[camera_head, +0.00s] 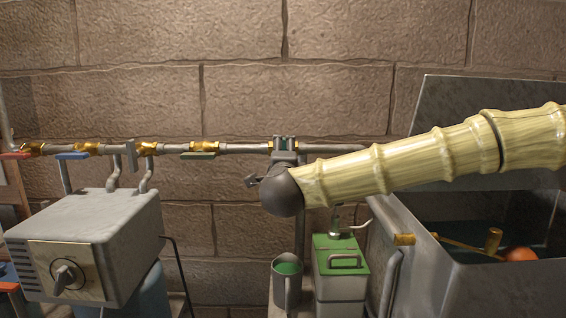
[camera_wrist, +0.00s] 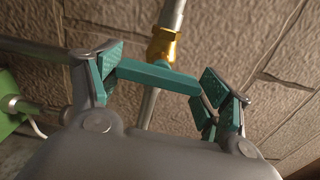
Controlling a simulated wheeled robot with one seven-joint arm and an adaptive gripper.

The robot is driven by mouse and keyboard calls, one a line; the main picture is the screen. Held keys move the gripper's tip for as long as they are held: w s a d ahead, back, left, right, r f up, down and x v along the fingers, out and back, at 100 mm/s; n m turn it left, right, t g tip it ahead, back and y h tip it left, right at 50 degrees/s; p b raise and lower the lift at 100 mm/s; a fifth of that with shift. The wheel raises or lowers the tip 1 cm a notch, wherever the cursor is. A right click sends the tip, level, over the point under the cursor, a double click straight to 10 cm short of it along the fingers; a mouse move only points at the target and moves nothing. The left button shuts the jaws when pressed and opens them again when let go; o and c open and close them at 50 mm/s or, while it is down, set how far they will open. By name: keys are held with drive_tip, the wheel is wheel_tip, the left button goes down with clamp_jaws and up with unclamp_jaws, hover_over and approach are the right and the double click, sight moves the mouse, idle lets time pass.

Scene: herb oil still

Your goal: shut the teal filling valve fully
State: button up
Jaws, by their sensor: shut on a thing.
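The teal filling valve's bar handle (camera_wrist: 160,76) lies between my fingers in the wrist view. It appears crosswise to the pipe, in front of a brass fitting (camera_wrist: 162,46). My gripper (camera_wrist: 162,78) is shut on the handle, with a teal pad at each end of the bar. In the head view my gripper (camera_head: 285,144) is at the wall pipe, right of the green-handled valve. There its fingers and wrist hide the teal handle.
The wall pipe (camera_head: 235,148) also carries green (camera_head: 198,156), blue (camera_head: 72,156) and red (camera_head: 14,156) handles. Below stand a grey box with a knob (camera_head: 66,278), a green-filled jug (camera_head: 287,285), a green-topped can (camera_head: 340,255) and an open metal tank (camera_head: 510,292).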

drive_tip(key=shift+d+r, duration=0.1)
drive_tip(key=shift+r, duration=0.1)
drive_tip(key=o, duration=1)
drive_tip(key=shift+d, duration=0.1)
drive_tip(key=shift+o, duration=0.2)
drive_tip(key=s, duration=1.2)
drive_tip(key=shift+f, duration=0.15)
